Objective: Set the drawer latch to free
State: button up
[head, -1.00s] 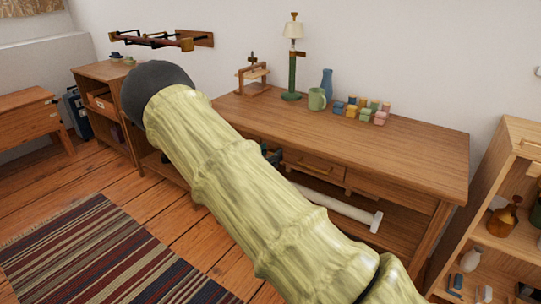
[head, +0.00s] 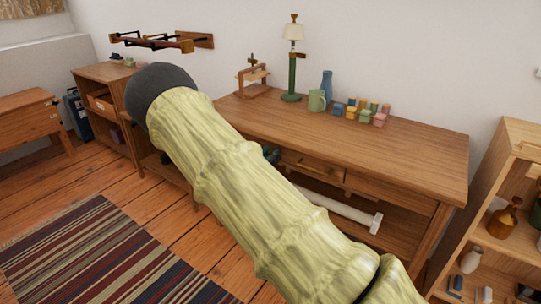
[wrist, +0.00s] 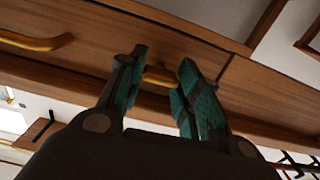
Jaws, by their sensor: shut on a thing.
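The desk drawer front (head: 313,168) shows in the head view below the desk top, just right of my arm. In the wrist view, a wooden front (wrist: 90,50) spans the picture. A brass-coloured piece (wrist: 158,77) on it lies between the teal pads of my gripper (wrist: 162,80), which is shut on it. I cannot tell whether this piece is the drawer latch or a handle, nor its setting. In the head view, only a bit of my teal gripper (head: 271,154) shows beside the drawer; my arm hides the rest.
A white bar (head: 340,208) lies below. Another brass handle (wrist: 35,42) is at left in the wrist view. Shelves (head: 490,190) stand right.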

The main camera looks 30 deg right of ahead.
jog(key=shift+r+n, duration=0.1)
jog(key=shift+n, duration=0.2)
jog(key=shift+w+f+n+p, duration=0.1)
jog(key=shift+n+p, duration=2.35)
jog(key=shift+n, duration=1.75)
jog(key=shift+f+n+p, duration=0.1)
jog(key=shift+n+p, duration=2.35)
jog(key=shift+n, duration=2.05)
jog(key=o, duration=1)
jog(key=shift+a, duration=0.1)
jog(key=v, duration=1.2)
jog(key=shift+f, duration=0.1)
